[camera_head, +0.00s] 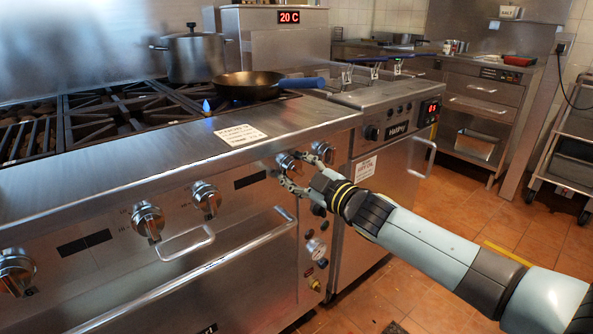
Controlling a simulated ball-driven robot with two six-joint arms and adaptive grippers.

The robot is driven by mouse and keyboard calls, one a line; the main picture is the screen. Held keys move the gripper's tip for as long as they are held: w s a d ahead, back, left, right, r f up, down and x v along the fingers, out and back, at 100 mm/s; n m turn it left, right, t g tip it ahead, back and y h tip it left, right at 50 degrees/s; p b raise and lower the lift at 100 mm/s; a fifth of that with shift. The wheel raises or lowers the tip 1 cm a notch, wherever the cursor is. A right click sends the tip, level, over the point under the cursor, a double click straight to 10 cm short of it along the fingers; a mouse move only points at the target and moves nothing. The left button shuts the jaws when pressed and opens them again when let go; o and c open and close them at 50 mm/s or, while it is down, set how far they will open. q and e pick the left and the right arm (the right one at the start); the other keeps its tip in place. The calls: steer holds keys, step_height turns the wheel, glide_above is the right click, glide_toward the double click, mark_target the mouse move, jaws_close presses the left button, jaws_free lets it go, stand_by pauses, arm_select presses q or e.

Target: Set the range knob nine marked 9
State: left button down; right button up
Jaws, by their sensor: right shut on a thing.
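The range's front panel carries a row of round metal knobs. My right gripper (291,169) reaches in from the right and is shut on a range knob (287,160) near the right end of the panel, its fingers around the knob. The knob's marking is too small to read, and the fingers hide part of it. Another knob (323,150) sits just right of the held one. Further left are three more knobs: one (206,198), a second (147,219) and a third (16,272). My left gripper is not in view.
A dark frying pan (248,84) with a blue handle sits over a blue burner flame. A lidded pot (193,56) stands behind it. An oven handle bar (220,262) and a smaller handle (186,245) stick out below the knobs. A fryer (400,120) adjoins on the right.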

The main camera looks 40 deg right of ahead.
steer(key=o, duration=1.1)
steer(key=shift+s, duration=0.1)
steer(key=s, duration=0.8)
steer(key=s+d, duration=0.1)
steer(key=s, duration=0.2)
steer(key=shift+s, duration=0.4)
steer(key=shift+a, duration=0.1)
